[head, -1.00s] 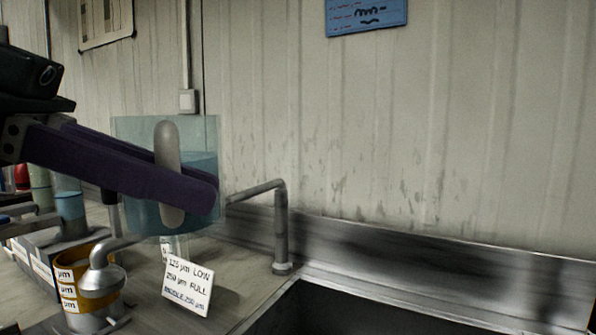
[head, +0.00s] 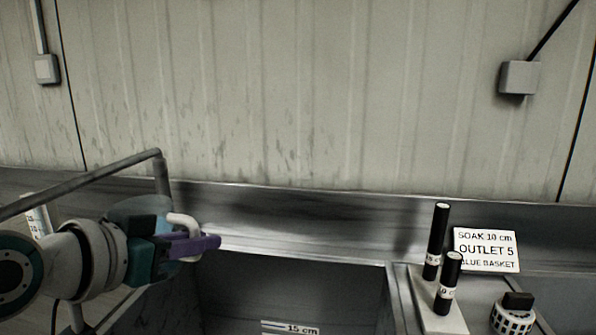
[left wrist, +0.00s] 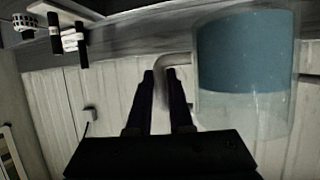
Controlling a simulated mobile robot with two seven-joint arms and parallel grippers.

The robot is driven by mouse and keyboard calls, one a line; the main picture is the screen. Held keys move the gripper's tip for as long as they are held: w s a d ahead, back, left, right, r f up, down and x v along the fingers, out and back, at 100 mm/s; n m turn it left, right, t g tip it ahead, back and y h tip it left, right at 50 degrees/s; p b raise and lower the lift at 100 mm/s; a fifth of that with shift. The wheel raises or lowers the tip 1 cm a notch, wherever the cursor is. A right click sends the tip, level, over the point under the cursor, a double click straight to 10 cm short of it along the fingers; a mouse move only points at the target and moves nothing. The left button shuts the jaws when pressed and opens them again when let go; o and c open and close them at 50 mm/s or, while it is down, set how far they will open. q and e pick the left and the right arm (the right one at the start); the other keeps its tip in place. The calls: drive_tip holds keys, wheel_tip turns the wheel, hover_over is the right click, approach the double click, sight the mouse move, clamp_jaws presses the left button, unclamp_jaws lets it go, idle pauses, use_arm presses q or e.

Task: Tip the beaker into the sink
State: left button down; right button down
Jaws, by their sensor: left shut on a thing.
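My left gripper (head: 205,243) is shut on the pale handle of the beaker (head: 138,208), which is mostly hidden behind the gripper and wrist in the head view. In the left wrist view the clear beaker (left wrist: 262,112) stands beside the fingers (left wrist: 162,76). Blue liquid is still inside it, and it looks about upright in that upside-down view. The grey sink (head: 290,270) lies below and right of the gripper, with a "15 cm" mark on its wall. The gripper is over the sink's left part. My right gripper is out of view.
A bent metal pipe (head: 162,178) stands behind the gripper at left. Two black cylinders (head: 438,240) stand on the ledge right of the sink, with a "SOAK 10 cm" sign (head: 486,250) and a checkered knob (head: 512,318). The wall stands behind. Space above the sink's middle is clear.

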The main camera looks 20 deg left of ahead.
use_arm(q)
drive_tip(key=d+f, duration=0.8)
drive_tip(key=d, duration=0.4)
drive_tip(key=a+r+n+t+h+b, duration=0.1)
drive_tip(key=a+r+n+t+b, duration=0.1)
drive_tip(key=n+b, duration=0.3)
drive_tip(key=s+a+r+n+t+b, duration=0.1)
drive_tip(key=a+r+n+t+b, duration=0.1)
drive_tip(key=a+n+b, duration=0.2)
drive_tip(key=s+a+r+n+t+h+b, duration=0.1)
drive_tip(key=a+r+n+t+b, duration=0.1)
drive_tip(key=n+b, duration=0.5)
drive_tip(key=shift+a+r+n+t+h+b, duration=0.35)
drive_tip(key=shift+a+r+b, duration=0.2)
drive_tip(key=shift+a, duration=0.2)
drive_tip(key=shift+s+a+n+t+b, duration=0.15)
drive_tip(key=shift+a+n+t+b, duration=0.3)
drive_tip(key=shift+n, duration=0.3)
drive_tip(key=shift+s+a+r+n+b, duration=0.1)
drive_tip(key=shift+a+n+b, duration=0.2)
drive_tip(key=shift+n, duration=0.2)
idle(0.4)
